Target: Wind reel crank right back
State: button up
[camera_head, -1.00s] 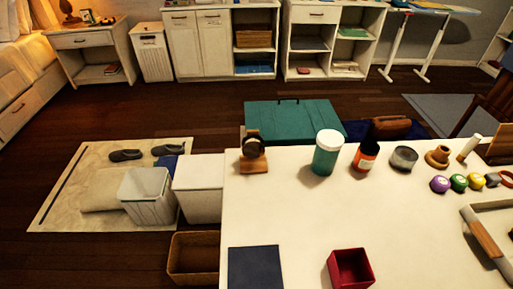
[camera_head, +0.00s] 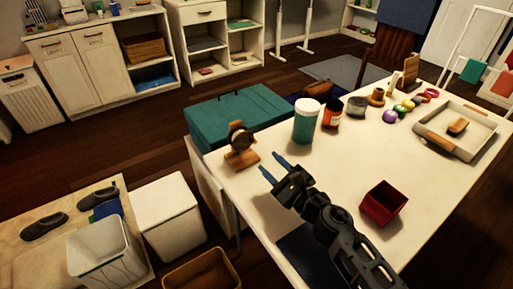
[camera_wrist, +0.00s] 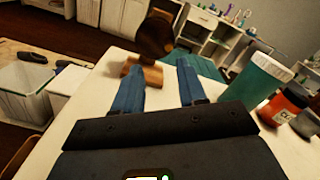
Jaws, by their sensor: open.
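The reel (camera_head: 239,138) is a dark drum on a brown wooden stand at the left far corner of the white table (camera_head: 255,202). In the wrist view the reel (camera_wrist: 155,35) stands upright just beyond my fingertips, slightly left of centre. I cannot make out its crank clearly in either view. My gripper (camera_head: 273,167) is over the table, in front of the reel and a little to its right. Its two blue fingers are apart with nothing between them, and they also show in the wrist view (camera_wrist: 158,80). The gripper is apart from the reel.
A teal jar with a white lid (camera_head: 305,120) and an orange jar (camera_head: 331,112) stand right of the reel. A red open box (camera_head: 382,203) is right of my arm. A teal chest (camera_head: 225,112) sits behind the table. Bins stand on the left floor.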

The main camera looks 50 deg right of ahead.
aim_at(255, 142)
jog(key=shift+w+d+n+h, duration=0.3)
jog(key=shift+w+d+n, duration=0.5)
jog(key=shift+d, duration=0.1)
jog(key=shift+p+x, duration=0.7)
jog(key=shift+x, duration=3.1)
jog(key=shift+c, duration=0.5)
grip_shut()
